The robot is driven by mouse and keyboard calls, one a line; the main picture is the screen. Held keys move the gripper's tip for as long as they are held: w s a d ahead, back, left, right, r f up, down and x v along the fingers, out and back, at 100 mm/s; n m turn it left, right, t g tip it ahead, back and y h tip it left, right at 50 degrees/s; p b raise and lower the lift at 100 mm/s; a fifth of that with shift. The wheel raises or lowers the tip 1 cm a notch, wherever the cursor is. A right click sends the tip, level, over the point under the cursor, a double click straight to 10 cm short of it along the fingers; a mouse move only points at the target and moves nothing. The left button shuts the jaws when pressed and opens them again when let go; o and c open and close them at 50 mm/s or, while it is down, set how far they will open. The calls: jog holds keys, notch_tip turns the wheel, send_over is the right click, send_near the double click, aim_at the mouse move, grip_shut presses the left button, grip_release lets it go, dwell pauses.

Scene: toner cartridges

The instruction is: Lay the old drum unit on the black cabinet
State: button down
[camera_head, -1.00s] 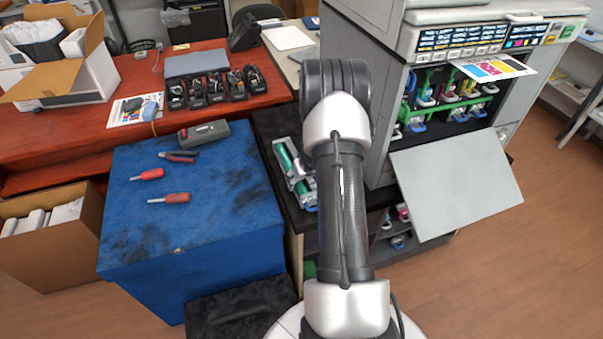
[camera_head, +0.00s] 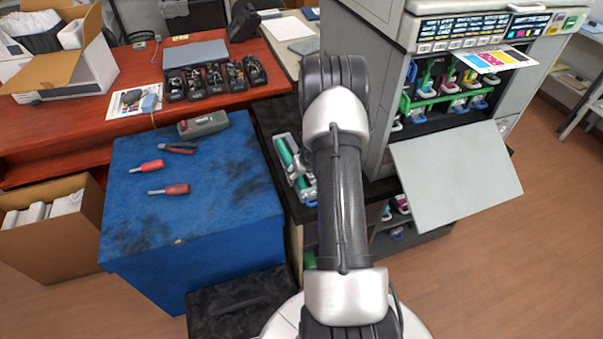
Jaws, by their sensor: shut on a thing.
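The old drum unit (camera_head: 286,152), a long grey frame with green rollers and blue end parts, shows just left of my arm. It is over the dark top of the black cabinet (camera_head: 272,116), beside the printer. I cannot tell whether it touches that top. My gripper (camera_head: 304,168) is mostly hidden behind my arm; what shows of it is at the middle of the drum unit, shut on it.
A blue cabinet (camera_head: 215,222) with two red screwdrivers, pliers and a grey case stands at left. A low black box (camera_head: 240,305) is in front of it. The printer's open door (camera_head: 455,178) sticks out at right. A red desk (camera_head: 60,135) is behind.

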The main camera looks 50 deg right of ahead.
jog(key=c, duration=0.8)
grip_release()
jog(key=o, duration=0.3)
jog(key=shift+o, duration=0.2)
jog(key=shift+s+f, duration=0.1)
jog(key=v, duration=1.2)
